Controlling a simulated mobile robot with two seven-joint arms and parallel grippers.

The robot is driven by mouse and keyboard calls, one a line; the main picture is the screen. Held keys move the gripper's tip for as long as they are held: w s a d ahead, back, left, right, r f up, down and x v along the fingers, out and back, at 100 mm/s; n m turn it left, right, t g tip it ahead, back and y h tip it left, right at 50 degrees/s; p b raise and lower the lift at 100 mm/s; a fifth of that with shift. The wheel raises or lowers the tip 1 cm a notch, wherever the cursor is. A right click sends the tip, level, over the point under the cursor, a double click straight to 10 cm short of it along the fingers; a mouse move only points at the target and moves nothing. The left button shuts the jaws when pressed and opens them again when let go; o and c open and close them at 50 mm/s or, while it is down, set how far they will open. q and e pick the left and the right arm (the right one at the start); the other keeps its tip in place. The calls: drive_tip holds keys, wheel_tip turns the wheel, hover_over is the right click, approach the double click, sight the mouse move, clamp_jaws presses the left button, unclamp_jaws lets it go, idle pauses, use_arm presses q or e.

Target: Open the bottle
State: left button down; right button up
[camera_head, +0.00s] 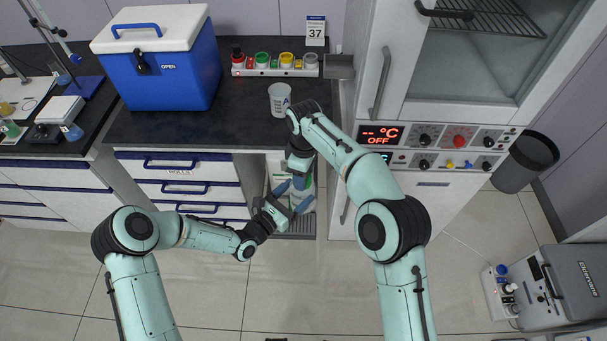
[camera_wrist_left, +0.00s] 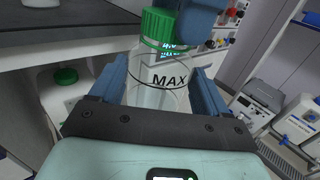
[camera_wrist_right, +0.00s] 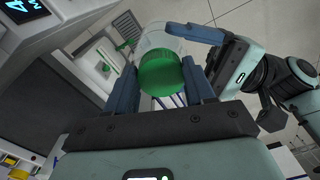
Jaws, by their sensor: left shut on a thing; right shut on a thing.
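The bottle is clear, with a black MAX mark, and shows in the left wrist view (camera_wrist_left: 160,92). Its green cap (camera_wrist_left: 158,27) sits on the neck and also shows in the right wrist view (camera_wrist_right: 160,76). My left gripper (camera_head: 296,196) is shut on the bottle's body, one blue finger on each side. My right gripper (camera_head: 302,176) is shut on the cap, its fingers on either side of it. The bottle is in front of the counter, largely hidden by my grippers in the head view.
A white cup (camera_head: 280,99), a blue-and-white cooler (camera_head: 172,75) and a button panel (camera_head: 275,66) are on the counter (camera_head: 240,118). An oven cabinet (camera_head: 415,206) stands to the right.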

drive_tip(key=n, duration=0.7)
drive_tip(key=shift+w+d, duration=0.15)
drive_tip(key=shift+w, duration=0.2)
drive_tip(key=n, duration=0.5)
drive_tip(key=shift+w+n, duration=0.15)
drive_tip(key=shift+n, duration=0.25)
drive_tip(key=shift+a+r, duration=0.2)
drive_tip(key=shift+r, duration=0.05)
drive_tip(key=shift+r, duration=1)
